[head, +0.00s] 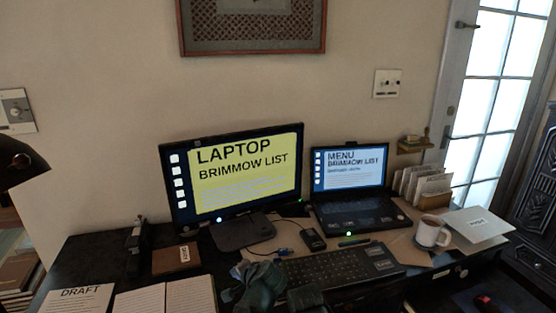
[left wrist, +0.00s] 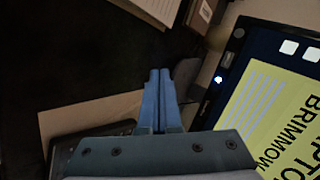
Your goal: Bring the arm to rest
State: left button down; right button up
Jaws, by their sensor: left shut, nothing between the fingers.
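My left gripper (head: 247,272) is low in the middle of the head view, above the front of the dark desk, beside the left end of the keyboard. In the left wrist view its two blue fingers (left wrist: 159,100) lie side by side, shut, with nothing between them. The fingers are apart from the monitor, whose yellow screen (left wrist: 270,120) is to their right. My right gripper is not in view.
The dark desk (head: 95,250) holds a monitor (head: 240,175), a laptop (head: 350,185), a keyboard (head: 340,265), a white mug (head: 431,233), an open notebook (head: 165,297) and a draft sheet (head: 75,300). A small brown box (head: 175,258) stands left of the monitor's base.

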pick_arm(q)
jog(key=s+d+r+n+g+h+p, duration=0.2)
jog(key=s+d+g+p, duration=0.2)
jog(key=s, duration=0.6)
jog(key=s+d+r+n+g+h+p, duration=0.1)
jog(key=s+d+r+g+h+p, duration=0.1)
jog(key=s, duration=0.8)
jog(key=d+g+h+p, duration=0.1)
jog(key=d+g+p, duration=0.1)
jog(key=d+p, duration=0.1)
jog(key=shift+n, duration=0.4)
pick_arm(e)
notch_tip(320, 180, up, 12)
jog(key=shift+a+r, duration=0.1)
